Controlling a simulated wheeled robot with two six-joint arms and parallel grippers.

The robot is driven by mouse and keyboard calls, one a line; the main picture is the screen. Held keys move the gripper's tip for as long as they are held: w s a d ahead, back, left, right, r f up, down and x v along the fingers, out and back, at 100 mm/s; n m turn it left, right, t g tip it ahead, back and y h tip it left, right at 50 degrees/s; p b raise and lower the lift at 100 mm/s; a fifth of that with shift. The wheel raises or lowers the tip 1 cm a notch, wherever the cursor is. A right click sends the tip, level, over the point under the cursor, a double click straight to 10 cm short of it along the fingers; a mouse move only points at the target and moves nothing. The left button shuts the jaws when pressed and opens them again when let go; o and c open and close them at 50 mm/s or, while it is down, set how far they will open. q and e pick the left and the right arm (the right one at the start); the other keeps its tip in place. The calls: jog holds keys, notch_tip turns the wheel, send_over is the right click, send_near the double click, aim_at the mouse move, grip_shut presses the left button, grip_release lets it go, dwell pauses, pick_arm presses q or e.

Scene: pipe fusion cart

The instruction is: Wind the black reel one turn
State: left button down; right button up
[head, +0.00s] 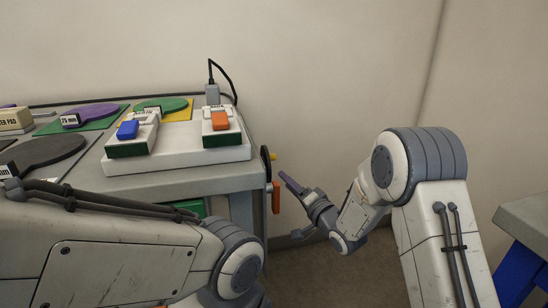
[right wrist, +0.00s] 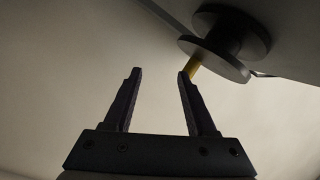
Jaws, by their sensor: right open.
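The black reel (head: 265,160) is mounted at the right side of the cart, seen nearly edge-on in the head view, with a small yellow handle (head: 272,156) sticking out. In the right wrist view the reel (right wrist: 238,32) shows as two dark discs on a core at the upper right. Its yellow handle (right wrist: 195,68) lies beside the right-hand fingertip, partly hidden by it. My right gripper (head: 291,184) is open, below and right of the reel. In the right wrist view its jaws (right wrist: 159,73) have nothing between them. My left gripper is out of view.
An orange handle (head: 276,197) hangs below the reel, close to my right gripper. The grey cart top (head: 190,181) carries a white block with two switch boxes and several coloured pads. A second grey table (head: 525,218) stands at the right. The floor between is clear.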

aim_at(274, 158)
jog(key=w+a+r+m+y+b, duration=0.1)
jog(key=w+a+r+y, duration=0.1)
jog(key=w+a+r+m+t+y+b, duration=0.1)
jog(key=w+a+r+y, duration=0.1)
jog(key=w+r+y, duration=0.1)
jog(key=shift+w+a+r+t, duration=0.2)
jog(key=shift+a+r+t, duration=0.1)
jog(key=shift+a, duration=0.1)
dwell(0.4)
jog(key=shift+f, duration=0.1)
grip_shut()
